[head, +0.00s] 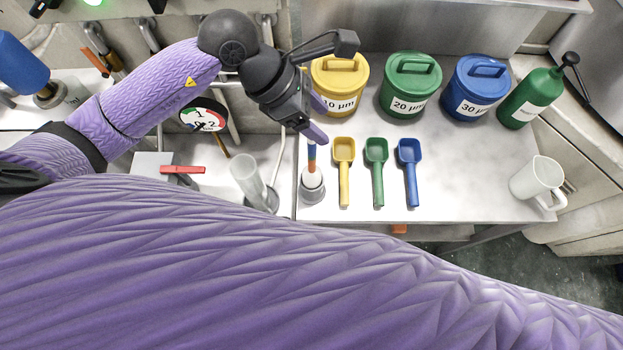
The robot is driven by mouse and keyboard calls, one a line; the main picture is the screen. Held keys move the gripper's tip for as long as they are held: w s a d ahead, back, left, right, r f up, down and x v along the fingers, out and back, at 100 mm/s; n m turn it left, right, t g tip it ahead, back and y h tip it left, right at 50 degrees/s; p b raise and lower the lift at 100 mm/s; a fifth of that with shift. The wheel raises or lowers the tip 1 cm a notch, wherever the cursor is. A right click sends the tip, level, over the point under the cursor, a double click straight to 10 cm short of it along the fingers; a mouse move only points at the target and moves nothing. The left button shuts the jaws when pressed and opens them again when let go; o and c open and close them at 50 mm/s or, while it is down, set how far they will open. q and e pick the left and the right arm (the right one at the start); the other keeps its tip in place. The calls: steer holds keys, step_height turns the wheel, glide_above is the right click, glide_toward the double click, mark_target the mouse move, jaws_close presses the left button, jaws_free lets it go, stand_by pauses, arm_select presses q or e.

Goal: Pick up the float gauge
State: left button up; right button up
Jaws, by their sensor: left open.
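The float gauge (312,156) appears to be the slim upright piece with a blue and orange stem. Its lower part is pale and sits in a small round grey-white holder (313,188) at the left end of the metal bench. My left gripper (316,118) is open and empty. In the picture its fingers are just above the top of the stem, and the lower finger overlaps or nearly meets it. I cannot tell whether they touch. My right gripper is not in view.
Yellow (343,158), green (376,158) and blue (409,155) scoops lie right of the gauge. Yellow (342,78), green (405,106) and blue (472,109) tubs stand behind. A clear cylinder (246,178) stands left. A green bottle (536,94) and white mug (538,180) stand right.

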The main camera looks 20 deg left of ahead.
arm_select(q)
step_height(320, 180, down, 10)
steer(key=w+y, duration=0.2)
steer(key=shift+a+f+y, duration=0.25)
steer(key=shift+y, duration=0.05)
jaws_close()
stand_by(1.1)
